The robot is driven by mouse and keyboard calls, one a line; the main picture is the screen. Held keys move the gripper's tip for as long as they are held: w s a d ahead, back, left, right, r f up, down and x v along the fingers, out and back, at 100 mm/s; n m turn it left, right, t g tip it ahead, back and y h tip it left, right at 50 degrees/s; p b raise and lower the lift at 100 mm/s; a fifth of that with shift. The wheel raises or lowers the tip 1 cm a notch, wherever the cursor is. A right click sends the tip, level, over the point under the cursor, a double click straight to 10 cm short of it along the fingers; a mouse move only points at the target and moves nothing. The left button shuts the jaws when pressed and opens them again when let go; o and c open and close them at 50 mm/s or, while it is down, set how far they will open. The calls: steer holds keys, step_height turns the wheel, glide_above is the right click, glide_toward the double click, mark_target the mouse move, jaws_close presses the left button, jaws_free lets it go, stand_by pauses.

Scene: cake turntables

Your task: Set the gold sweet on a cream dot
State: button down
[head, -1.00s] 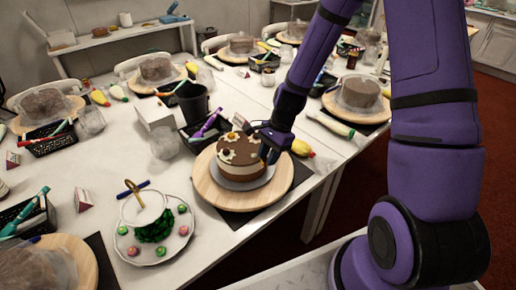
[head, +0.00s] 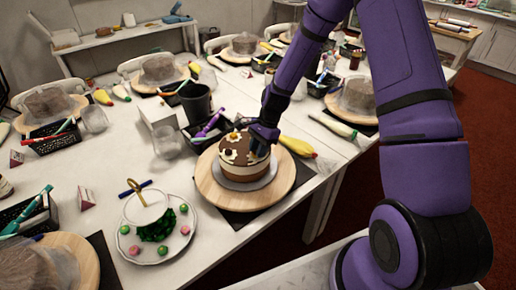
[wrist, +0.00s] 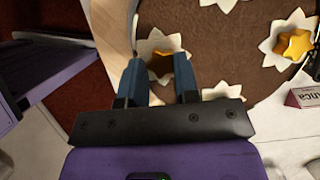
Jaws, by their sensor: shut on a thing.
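The brown-topped cake (head: 245,165) stands on a round wooden turntable (head: 207,190) near the table's front. Cream dots ring its top. In the wrist view a gold star (wrist: 297,43) sits on a cream dot (wrist: 276,47) at the right. My gripper (head: 262,134) is low over the right side of the cake top. A cream dot (wrist: 151,44) shows right behind the fingertips. I cannot tell whether the sweet touches it.
A tiered plate (head: 122,256) with green and pink sweets stands at the front left. A black tray of tools (head: 197,139) and a dark cup (head: 197,102) stand behind the cake. A yellow piping bag (head: 298,146) lies to its right. Other covered cakes stand farther back.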

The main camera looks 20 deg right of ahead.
steer(key=shift+f, duration=0.1)
steer(key=c, duration=0.8)
jaws_free()
steer(key=shift+c, duration=0.2)
steer(key=v, duration=1.2)
steer(key=s+r+n+t+h, duration=0.15)
steer(key=s+r+n, duration=0.35)
steer(key=r, duration=0.7)
steer(key=s+d+r+n+t+h, duration=0.1)
steer(key=s+r+n, duration=0.3)
steer(key=s, duration=0.9)
steer(key=s+r+n+t+h, duration=0.1)
steer(key=s+r+n+t, duration=0.3)
steer(key=s+r, duration=0.7)
steer(key=shift+s+d+r+n+h, duration=0.2)
steer(key=shift+s+d+n+h, duration=0.15)
steer(key=shift+s+n, duration=0.45)
